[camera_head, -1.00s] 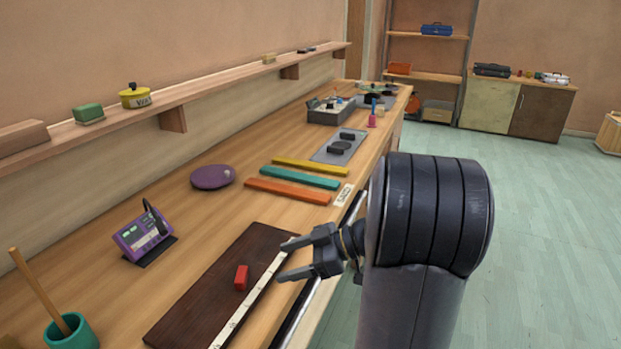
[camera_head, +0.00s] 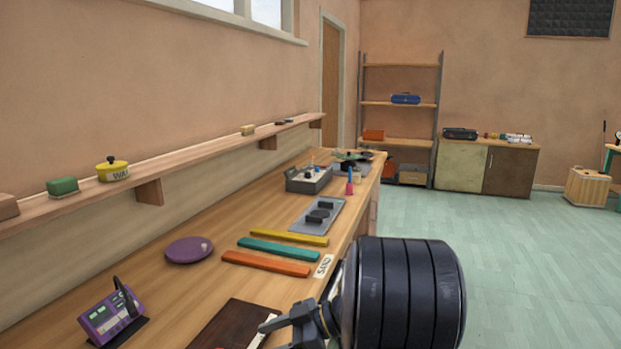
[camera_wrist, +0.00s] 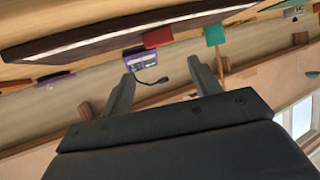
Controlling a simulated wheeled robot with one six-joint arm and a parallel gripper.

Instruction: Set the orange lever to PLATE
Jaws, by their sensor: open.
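I cannot make out an orange lever or a PLATE label in either view. A grey box (camera_head: 308,180) with small knobs or levers on top stands toward the far end of the bench, too small to read. A purple device (camera_head: 108,318) with a black handle or cord stands at the near left; it also shows in the wrist view (camera_wrist: 140,60), beyond my fingers. My gripper (camera_head: 278,336) is at the lower edge of the head view, over the near bench edge by a dark board. In the wrist view its fingers (camera_wrist: 162,85) are apart with nothing between them.
Orange (camera_head: 265,263), teal (camera_head: 278,250) and yellow (camera_head: 289,240) bars lie mid-bench beside a purple disc (camera_head: 188,250). A grey plate with dark pieces (camera_head: 317,216) lies beyond them. A wall shelf (camera_head: 130,178) runs above the bench. The floor (camera_head: 490,260) on the right is clear.

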